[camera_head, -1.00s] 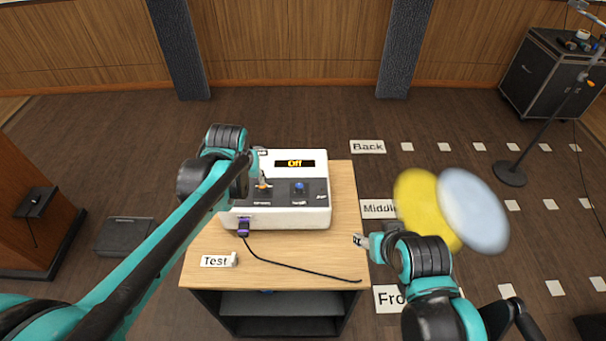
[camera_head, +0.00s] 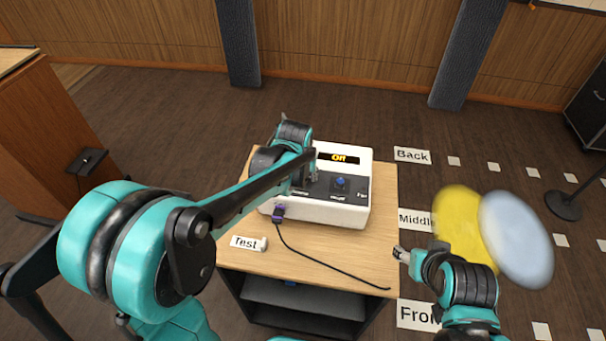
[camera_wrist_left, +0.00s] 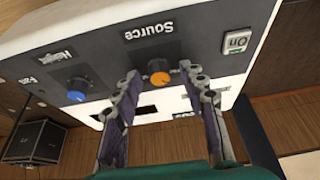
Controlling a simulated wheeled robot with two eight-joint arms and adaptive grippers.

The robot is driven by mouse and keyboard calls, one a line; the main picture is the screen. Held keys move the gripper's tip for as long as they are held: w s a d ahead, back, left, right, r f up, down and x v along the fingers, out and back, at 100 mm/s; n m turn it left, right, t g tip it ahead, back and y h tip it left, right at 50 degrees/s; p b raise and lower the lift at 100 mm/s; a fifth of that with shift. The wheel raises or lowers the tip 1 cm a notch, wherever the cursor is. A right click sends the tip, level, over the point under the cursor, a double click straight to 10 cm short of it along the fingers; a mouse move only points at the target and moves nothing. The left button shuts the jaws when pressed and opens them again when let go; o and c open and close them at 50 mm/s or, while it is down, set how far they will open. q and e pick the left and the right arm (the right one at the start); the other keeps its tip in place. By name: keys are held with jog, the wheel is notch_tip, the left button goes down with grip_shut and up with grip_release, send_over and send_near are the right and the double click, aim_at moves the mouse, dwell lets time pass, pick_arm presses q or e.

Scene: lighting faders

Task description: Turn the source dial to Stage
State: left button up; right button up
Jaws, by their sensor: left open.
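The source dial is an orange knob (camera_wrist_left: 159,78) under an upside-down "Source" label (camera_wrist_left: 149,31) in the left wrist view. My left gripper (camera_wrist_left: 159,72) is open, with one fingertip on each side of the dial; I cannot tell whether they touch it. In the head view my left gripper (camera_head: 309,177) is over the left part of the white control box (camera_head: 335,214), and the arm hides the dial.
A blue knob (camera_head: 340,182) is beside the source dial, and an "On" button (camera_wrist_left: 236,42) is on its other side. Blurred yellow (camera_head: 458,228) and pale blue discs (camera_head: 515,239) are at right.

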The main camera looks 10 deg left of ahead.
pick_arm(q)
grip_shut()
jog(key=m+h+p, duration=0.1)
jog(key=m, duration=0.2)
jog(key=shift+a+m, duration=0.15)
jog(key=shift+m, duration=0.25)
jog(key=m+g+h, duration=0.1)
jog(key=m+h, duration=0.1)
jog(key=m, duration=0.2)
jog(key=shift+a+m+p, duration=0.1)
jog(key=shift+m+p, duration=0.25)
jog(key=shift+m, duration=0.05)
dwell(0.3)
grip_release()
